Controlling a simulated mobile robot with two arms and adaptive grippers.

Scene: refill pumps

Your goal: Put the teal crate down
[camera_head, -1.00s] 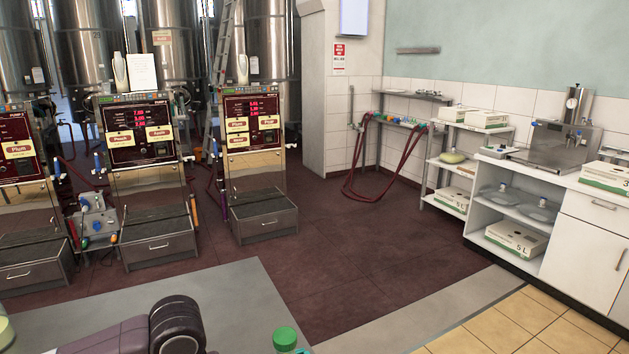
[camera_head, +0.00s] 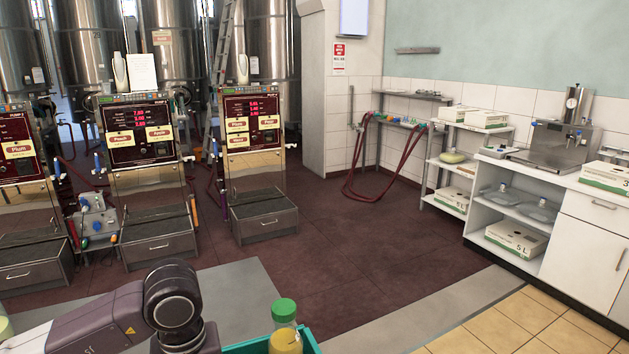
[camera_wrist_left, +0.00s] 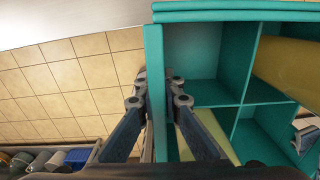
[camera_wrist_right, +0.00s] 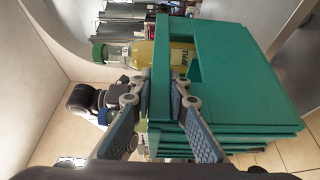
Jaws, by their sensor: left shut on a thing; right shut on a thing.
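The teal crate (camera_head: 306,341) shows only as a rim at the bottom of the head view. It has compartments. My left gripper (camera_wrist_left: 161,82) is shut on one wall of the crate (camera_wrist_left: 154,60), with a finger on each side. My right gripper (camera_wrist_right: 162,80) is shut on the crate's opposite end (camera_wrist_right: 225,85). A bottle with a green cap and yellow juice (camera_head: 285,336) stands in the crate; its label reads "APPLE" in the right wrist view (camera_wrist_right: 182,58). A yellowish cylindrical thing (camera_wrist_left: 285,65) shows in another compartment. The crate's underside is hidden.
A white counter (camera_head: 560,180) with boxes is at right. Open dark red floor (camera_head: 350,235) lies between.

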